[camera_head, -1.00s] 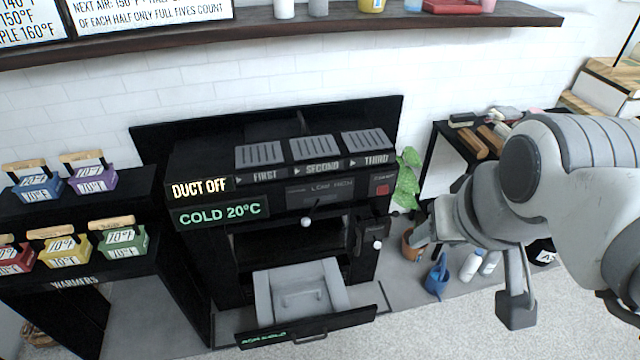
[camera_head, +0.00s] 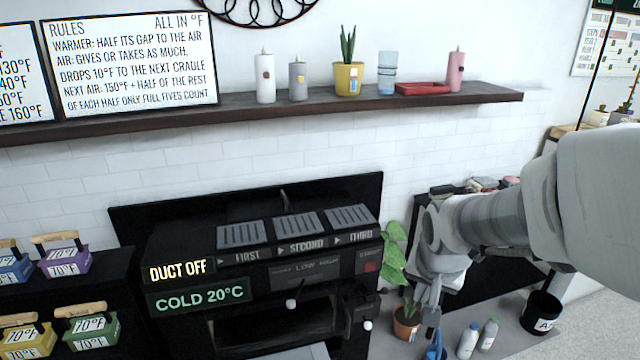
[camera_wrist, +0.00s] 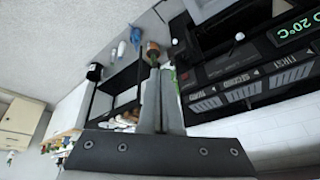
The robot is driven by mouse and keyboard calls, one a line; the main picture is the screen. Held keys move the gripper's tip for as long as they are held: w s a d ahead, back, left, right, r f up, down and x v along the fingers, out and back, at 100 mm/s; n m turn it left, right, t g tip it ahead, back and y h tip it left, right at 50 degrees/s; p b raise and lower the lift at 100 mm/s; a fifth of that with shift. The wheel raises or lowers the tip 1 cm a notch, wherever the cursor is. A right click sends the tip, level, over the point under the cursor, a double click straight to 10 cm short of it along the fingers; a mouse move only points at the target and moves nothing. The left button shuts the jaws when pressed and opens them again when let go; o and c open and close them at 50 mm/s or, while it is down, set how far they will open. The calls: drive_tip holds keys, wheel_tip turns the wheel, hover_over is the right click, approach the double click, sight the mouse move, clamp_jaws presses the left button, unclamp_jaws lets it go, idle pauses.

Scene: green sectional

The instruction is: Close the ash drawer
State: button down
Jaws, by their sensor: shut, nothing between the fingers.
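The ash drawer (camera_head: 300,353) shows in the head view only as a light grey sliver at the bottom edge, below the black stove (camera_head: 300,270). Its front panel is cut off there. In the wrist view a pale grey tray (camera_wrist: 203,9) at the top edge looks like the drawer, standing out from the stove. My gripper (camera_head: 432,318) is right of the stove, near the potted plant, apart from the drawer. In the wrist view my gripper (camera_wrist: 158,72) is shut and empty, with its fingers together.
A black bin (camera_head: 541,313) is farther right. Warmers with tagged blocks (camera_head: 88,328) stand left. A mantel shelf (camera_head: 300,108) runs above.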

drive_tip(key=w+d+f+m+y+b, duration=0.1)
drive_tip(key=w+f+m, duration=0.15)
drive_tip(key=f, duration=0.95)
drive_tip(key=w+d+f+m+y+b, duration=0.15)
drive_tip(key=f+m, duration=0.25)
drive_tip(key=f, duration=0.7)
drive_tip(key=w+d+f+m+b, duration=0.1)
drive_tip(key=w+f+m+b, duration=0.2)
drive_tip(key=f, duration=0.9)
drive_tip(key=s+a+f+m+t+b, duration=0.1)
drive_tip(key=s+a+f+m, duration=0.1)
drive_tip(key=a+f+m, duration=0.5)
drive_tip(key=s+f+m+t+y+b, duration=0.15)
drive_tip(key=f+m, duration=0.35)
drive_tip(key=f, duration=0.6)
drive_tip(key=s+a+f+m+t, duration=0.2)
drive_tip(key=a+f+m, duration=0.3)
drive_tip(key=f, duration=0.4)
drive_tip(key=w+d+r+b+x, duration=0.1)
drive_tip(key=b+x, duration=0.2)
drive_tip(key=x, duration=0.9)
drive_tip(key=shift+w+f+m+b, duration=0.15)
drive_tip(key=shift+w+m+b, duration=0.15)
drive_tip(key=shift+w+m, duration=0.15)
drive_tip(key=shift+g, duration=0.25)
